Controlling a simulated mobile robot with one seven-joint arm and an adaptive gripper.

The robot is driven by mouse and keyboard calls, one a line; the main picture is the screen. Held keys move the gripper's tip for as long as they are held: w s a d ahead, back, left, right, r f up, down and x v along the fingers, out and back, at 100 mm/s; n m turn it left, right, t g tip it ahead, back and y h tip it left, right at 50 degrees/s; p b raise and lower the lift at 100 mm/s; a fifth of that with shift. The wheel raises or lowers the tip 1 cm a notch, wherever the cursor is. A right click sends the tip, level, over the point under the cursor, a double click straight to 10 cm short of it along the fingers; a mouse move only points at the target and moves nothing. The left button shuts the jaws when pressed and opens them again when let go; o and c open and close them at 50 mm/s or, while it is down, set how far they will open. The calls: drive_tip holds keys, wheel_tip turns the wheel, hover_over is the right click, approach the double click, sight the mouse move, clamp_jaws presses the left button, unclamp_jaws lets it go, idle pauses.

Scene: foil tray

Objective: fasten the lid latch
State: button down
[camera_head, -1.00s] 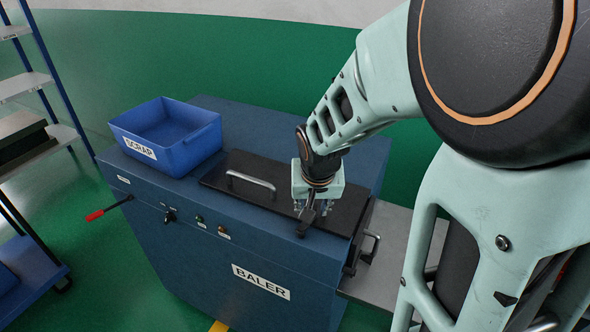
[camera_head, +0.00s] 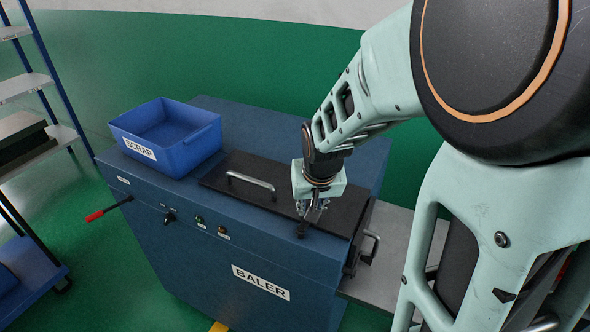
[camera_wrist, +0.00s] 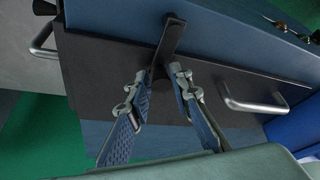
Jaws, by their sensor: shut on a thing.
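The latch (camera_wrist: 171,40) is a black bar at the front edge of the dark lid (camera_wrist: 95,85). In the wrist view its far end reaches over the lid's edge onto the blue housing. In the head view the latch (camera_head: 302,231) shows as a small dark piece below my gripper (camera_head: 314,212). The lid lies flat and closed on the blue baler (camera_head: 215,258). In the wrist view the fingertips of my gripper (camera_wrist: 157,75) stand on either side of the latch's near end and are shut on it. The fingers partly hide that end.
A metal handle (camera_head: 250,182) rises from the lid left of my gripper. A blue scrap bin (camera_head: 190,152) stands on the baler's top. A red-gripped lever (camera_head: 97,215) sticks out at left. A grey shelf surface (camera_head: 385,262) lies right of the baler.

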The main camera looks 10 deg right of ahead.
drive_tip(key=shift+a+n, duration=0.15)
drive_tip(key=shift+n, duration=0.15)
drive_tip(key=c, duration=1.9)
unclamp_jaws()
drive_tip(key=shift+a, duration=0.1)
drive_tip(key=shift+c, duration=0.2)
drive_tip(key=shift+d, duration=0.2)
